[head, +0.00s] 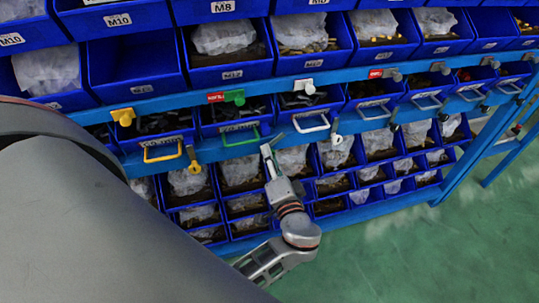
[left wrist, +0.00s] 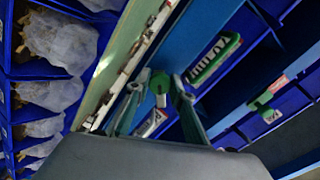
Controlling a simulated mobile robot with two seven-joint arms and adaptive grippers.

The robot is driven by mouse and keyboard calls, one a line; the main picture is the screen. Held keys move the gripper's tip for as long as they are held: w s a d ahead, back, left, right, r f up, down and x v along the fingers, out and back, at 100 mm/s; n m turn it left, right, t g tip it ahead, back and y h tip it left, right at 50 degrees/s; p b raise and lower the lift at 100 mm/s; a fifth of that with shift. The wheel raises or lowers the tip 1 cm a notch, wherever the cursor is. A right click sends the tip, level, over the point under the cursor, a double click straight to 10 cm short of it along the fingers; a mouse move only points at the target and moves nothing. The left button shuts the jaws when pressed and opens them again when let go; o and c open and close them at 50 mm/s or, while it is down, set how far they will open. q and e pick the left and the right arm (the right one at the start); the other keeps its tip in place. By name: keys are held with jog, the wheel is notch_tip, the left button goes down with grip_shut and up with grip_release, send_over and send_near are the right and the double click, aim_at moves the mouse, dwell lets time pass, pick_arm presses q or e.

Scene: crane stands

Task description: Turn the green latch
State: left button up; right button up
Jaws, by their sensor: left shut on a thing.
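A green latch (left wrist: 160,82) shows between the fingers of my left gripper in the left wrist view. In the head view the gripper largely hides it. My left gripper (head: 267,152) is shut on this latch, at the lower blue rail of the rack, right of the green handle (head: 239,136). The gripper also shows in the left wrist view (left wrist: 164,92). Another green latch (head: 235,97) sits on the upper rail beside a red label; it also shows apart from the fingers in the left wrist view (left wrist: 265,103). My right gripper is not in view.
Yellow (head: 163,152) and white (head: 312,123) handles flank the green one. A yellow latch (head: 194,160) and a white latch (head: 336,138) hang from the same rail. Blue bins (head: 130,70) with bagged parts fill the rack. Green floor (head: 430,250) is clear at lower right.

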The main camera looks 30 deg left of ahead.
pick_arm(q)
jog(key=shift+r+m+p, duration=0.15)
jog(key=shift+m+p, duration=1.35)
jog(key=shift+m, duration=2.2)
jog(key=o, duration=1.1)
